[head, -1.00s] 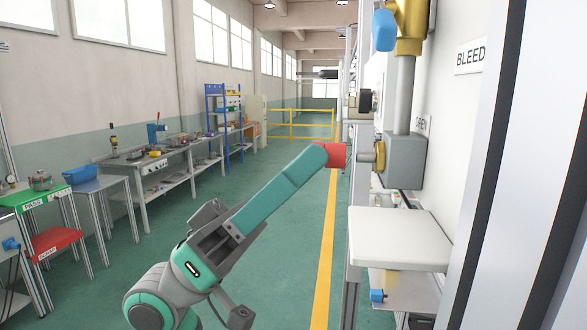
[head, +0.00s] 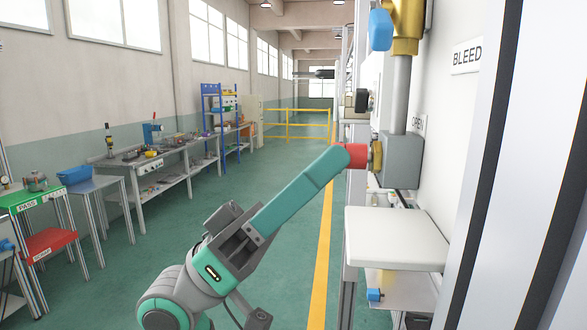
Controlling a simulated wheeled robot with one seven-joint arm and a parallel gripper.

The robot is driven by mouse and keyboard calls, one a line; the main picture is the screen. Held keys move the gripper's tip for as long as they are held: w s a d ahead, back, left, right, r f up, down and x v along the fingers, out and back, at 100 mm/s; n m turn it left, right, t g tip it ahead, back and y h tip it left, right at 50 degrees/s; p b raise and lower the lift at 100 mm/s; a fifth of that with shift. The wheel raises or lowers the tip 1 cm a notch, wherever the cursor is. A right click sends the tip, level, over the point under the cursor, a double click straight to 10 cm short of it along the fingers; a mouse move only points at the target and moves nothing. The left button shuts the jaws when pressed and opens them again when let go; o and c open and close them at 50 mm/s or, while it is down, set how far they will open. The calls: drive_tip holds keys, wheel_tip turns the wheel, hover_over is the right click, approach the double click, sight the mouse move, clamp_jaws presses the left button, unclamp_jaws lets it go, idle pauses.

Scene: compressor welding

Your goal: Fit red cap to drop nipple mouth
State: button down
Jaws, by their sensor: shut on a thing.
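The red cap (head: 357,156) is at the end of my gripper (head: 346,155), in the middle of the head view. My gripper is shut on it, and its teal fingers hide part of the cap. The brass drop nipple (head: 377,154) sticks out to the left from the grey box (head: 402,160). The cap's right side meets the nipple's mouth in the picture. The mouth itself is hidden, so I cannot tell how far the cap sits on it.
A white shelf (head: 394,237) stands out below the nipple. A grey pipe (head: 401,95) rises to a brass valve with a blue handle (head: 380,29) above. A white panel and a dark-edged post close off the right.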

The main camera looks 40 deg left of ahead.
drive_tip(key=shift+w+d, duration=0.15)
drive_tip(key=shift+w, duration=0.05)
idle(0.6)
drive_tip(key=c, duration=1.5)
unclamp_jaws()
drive_tip(key=shift+s+f, duration=0.1)
drive_tip(key=v, duration=1)
drive_tip(key=shift+s+f, duration=0.15)
drive_tip(key=shift+f, duration=0.1)
drive_tip(key=shift+s+a, duration=0.1)
drive_tip(key=shift+a, duration=0.25)
